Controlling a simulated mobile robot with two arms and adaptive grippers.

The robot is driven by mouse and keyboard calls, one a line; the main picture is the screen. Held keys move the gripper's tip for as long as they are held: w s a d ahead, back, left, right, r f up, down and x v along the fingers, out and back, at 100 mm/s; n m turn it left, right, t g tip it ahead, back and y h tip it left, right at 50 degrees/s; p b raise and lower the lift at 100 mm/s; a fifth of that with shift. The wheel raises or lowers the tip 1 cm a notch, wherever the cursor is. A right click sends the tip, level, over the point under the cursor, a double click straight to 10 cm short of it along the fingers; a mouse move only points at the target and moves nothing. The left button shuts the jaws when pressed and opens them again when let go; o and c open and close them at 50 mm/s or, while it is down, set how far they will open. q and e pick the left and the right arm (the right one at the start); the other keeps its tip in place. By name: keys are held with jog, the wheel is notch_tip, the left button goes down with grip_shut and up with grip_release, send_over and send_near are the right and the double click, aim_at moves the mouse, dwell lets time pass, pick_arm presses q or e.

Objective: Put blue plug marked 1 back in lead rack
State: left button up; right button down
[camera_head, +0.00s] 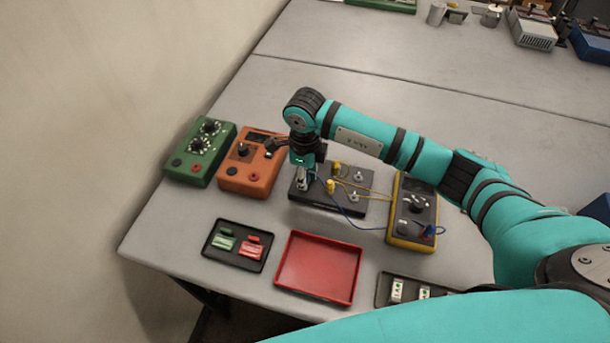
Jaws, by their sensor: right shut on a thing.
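My right gripper (302,184) points down over the left part of a black terminal board (318,200). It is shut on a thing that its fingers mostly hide. A thin blue lead (346,214) runs from close beside these fingers to the yellow-edged meter (412,212), so the held thing looks like a blue plug. Another blue plug (430,230) sits at the meter's lower right. No number can be read on either. I cannot make out which thing is the lead rack. My left gripper is not in view.
Yellow plugs (331,187) and leads sit on the board beside my gripper. An orange box (251,172) and a green box (195,163) stand to the left. A red tray (319,267), a black tray (214,249) and another black tray (383,287) lie in front.

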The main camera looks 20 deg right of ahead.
dwell(0.5)
jog(key=shift+f+b, duration=0.6)
jog(key=shift+b, duration=0.2)
jog(key=c, duration=1.1)
grip_release()
jog(key=shift+r, duration=0.1)
notch_tip(320, 180, up, 12)
jog(key=shift+f, duration=0.1)
jog(key=shift+f, duration=0.1)
